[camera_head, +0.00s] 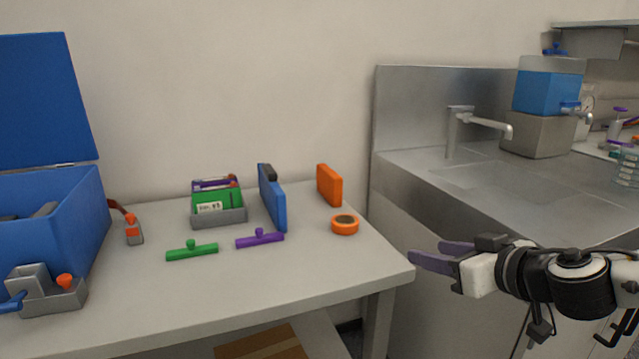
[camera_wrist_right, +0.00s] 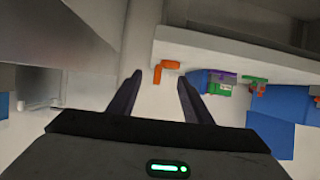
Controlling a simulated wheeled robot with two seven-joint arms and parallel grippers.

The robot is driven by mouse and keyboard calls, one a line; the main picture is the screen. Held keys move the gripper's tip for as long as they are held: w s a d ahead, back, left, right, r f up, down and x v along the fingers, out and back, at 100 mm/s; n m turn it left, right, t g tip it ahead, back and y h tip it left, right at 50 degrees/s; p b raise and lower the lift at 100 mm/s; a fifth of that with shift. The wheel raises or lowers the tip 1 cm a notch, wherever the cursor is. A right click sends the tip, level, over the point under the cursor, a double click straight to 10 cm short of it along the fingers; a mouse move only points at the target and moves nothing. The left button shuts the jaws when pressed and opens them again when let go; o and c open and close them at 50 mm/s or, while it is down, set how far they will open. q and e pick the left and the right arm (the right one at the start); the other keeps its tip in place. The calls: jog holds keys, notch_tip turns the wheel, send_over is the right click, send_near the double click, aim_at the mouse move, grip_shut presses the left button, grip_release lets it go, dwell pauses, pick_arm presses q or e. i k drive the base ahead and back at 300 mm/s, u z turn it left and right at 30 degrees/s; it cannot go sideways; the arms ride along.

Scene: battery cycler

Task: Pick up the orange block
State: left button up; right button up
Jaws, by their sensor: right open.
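The orange block (camera_head: 329,185) stands upright on the grey table (camera_head: 306,271), near its back right part. In the right wrist view the orange block (camera_wrist_right: 158,72) shows small, ahead of and between the fingers, with the orange round item beside it. My right gripper (camera_head: 432,257) is open and empty, off the table's right edge and to the right of the block in the head view. Its two dark fingers also show apart in the right wrist view (camera_wrist_right: 160,88). My left gripper is not in view.
An orange round item (camera_head: 344,225) lies in front of the block. A blue upright panel (camera_head: 271,198) stands left of it. Green (camera_head: 192,251) and purple (camera_head: 260,239) handled pieces lie farther left. A steel sink counter (camera_head: 500,190) borders the table on the right.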

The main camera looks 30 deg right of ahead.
aim_at(329, 185)
jog(key=i, duration=1.2)
